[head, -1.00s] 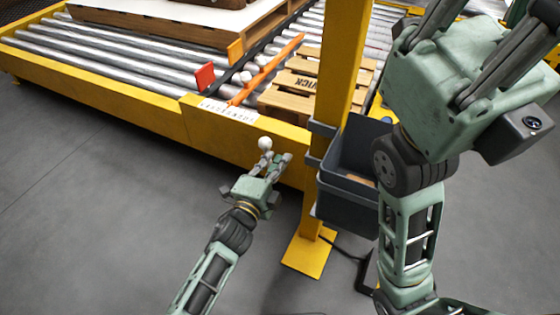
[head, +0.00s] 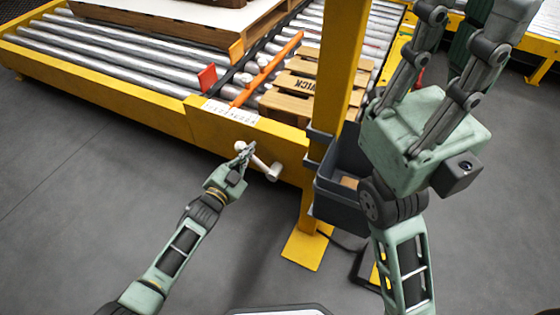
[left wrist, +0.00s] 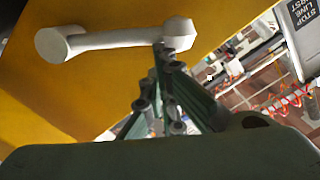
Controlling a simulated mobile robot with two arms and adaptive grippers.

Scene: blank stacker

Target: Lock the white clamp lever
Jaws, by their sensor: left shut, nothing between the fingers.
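The white clamp lever (head: 262,164) is mounted on the yellow side face of the conveyor frame. Its round pivot end is at the lower right and its knob end at the upper left in the head view. In the left wrist view the lever (left wrist: 112,40) lies almost level across the yellow face, pivot left, knob right. My left gripper (head: 245,153) is shut and empty, its fingertips close by the knob end. In the left wrist view the fingertips (left wrist: 164,50) overlap the lever near its knob; contact cannot be told. My right gripper (head: 472,25) is open, raised at the right, away from the lever.
A yellow post (head: 340,75) with a dark grey bin (head: 340,205) stands right of the lever. Above the lever are a white label (head: 230,112), an orange bar (head: 267,70) and a wooden pallet (head: 298,88) on rollers. The grey floor on the left is clear.

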